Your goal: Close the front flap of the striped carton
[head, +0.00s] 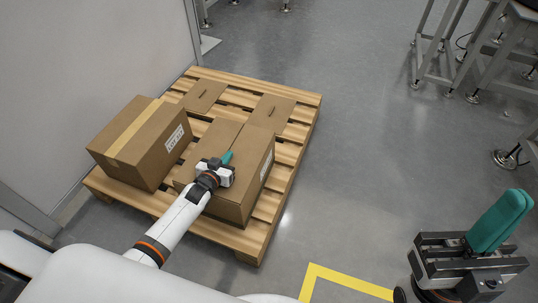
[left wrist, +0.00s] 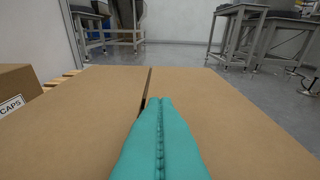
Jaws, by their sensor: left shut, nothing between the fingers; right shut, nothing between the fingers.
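A brown carton (head: 252,180) stands on the pallet under my left gripper (head: 228,156). Its top panels lie flat, with a narrow dark seam between them; its top (left wrist: 70,125) also fills the lower left wrist view. I see no stripes on it. My left gripper is shut and empty, low over the top; its teal fingers (left wrist: 160,101) point along the seam. Whether they touch the cardboard I cannot tell. Another carton (head: 135,130) to the left is closed, with a tan tape strip along its top. My right gripper (head: 527,197) is shut and empty, over the floor at the lower right.
The wooden pallet (head: 262,232) also bears two flat cardboard pieces (head: 203,95) with slots, behind the cartons. A pale wall (head: 80,70) is at the left. Metal stands (head: 440,45) are at the upper right. Grey floor right of the pallet is clear, with yellow tape (head: 345,280).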

